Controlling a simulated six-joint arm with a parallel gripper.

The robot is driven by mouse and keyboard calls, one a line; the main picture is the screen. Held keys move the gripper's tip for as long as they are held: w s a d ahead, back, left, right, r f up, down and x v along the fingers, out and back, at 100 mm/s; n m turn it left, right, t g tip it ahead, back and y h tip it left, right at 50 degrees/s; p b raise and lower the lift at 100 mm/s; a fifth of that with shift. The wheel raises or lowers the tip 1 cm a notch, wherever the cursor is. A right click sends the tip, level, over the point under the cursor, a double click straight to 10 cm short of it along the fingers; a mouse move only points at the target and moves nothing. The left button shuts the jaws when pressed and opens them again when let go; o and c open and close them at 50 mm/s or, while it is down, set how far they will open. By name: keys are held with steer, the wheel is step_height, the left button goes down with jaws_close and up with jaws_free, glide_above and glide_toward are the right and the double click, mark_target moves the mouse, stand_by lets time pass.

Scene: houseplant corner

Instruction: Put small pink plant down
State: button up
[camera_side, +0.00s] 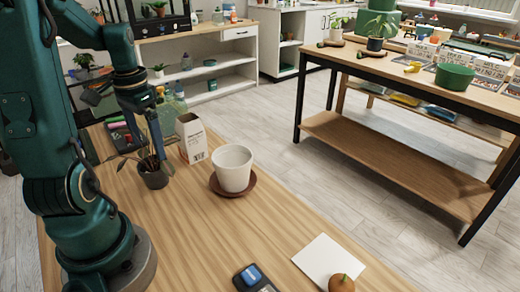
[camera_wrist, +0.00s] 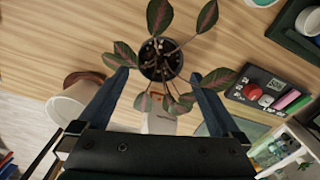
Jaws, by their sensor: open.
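The small plant (camera_side: 152,165) has dark green leaves with pink stripes and stands upright in a dark pot on the wooden table. In the wrist view the plant's pot (camera_wrist: 161,60) shows from above, with leaves spread around it. My gripper (camera_side: 153,150) reaches down over the plant from above. In the wrist view my gripper (camera_wrist: 161,74) is open, with one finger on each side of the pot and a visible gap to each. Some leaves overlap the fingers. The exact fingertip height is hard to tell.
A white pot (camera_side: 232,167) on a brown saucer (camera_side: 249,186) stands right of the plant, with a white carton (camera_side: 191,139) behind. A dark tray (camera_wrist: 262,93) with markers and bottles (camera_side: 168,110) are close by.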

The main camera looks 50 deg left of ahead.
mark_target(155, 168)
step_height(155, 168, up, 6)
steer(key=d+m+t, duration=0.3)
steer(key=d+t, duration=0.2)
steer(key=d, duration=1.6)
steer(key=shift+w+r+t, duration=0.2)
steer(key=shift+t, duration=0.1)
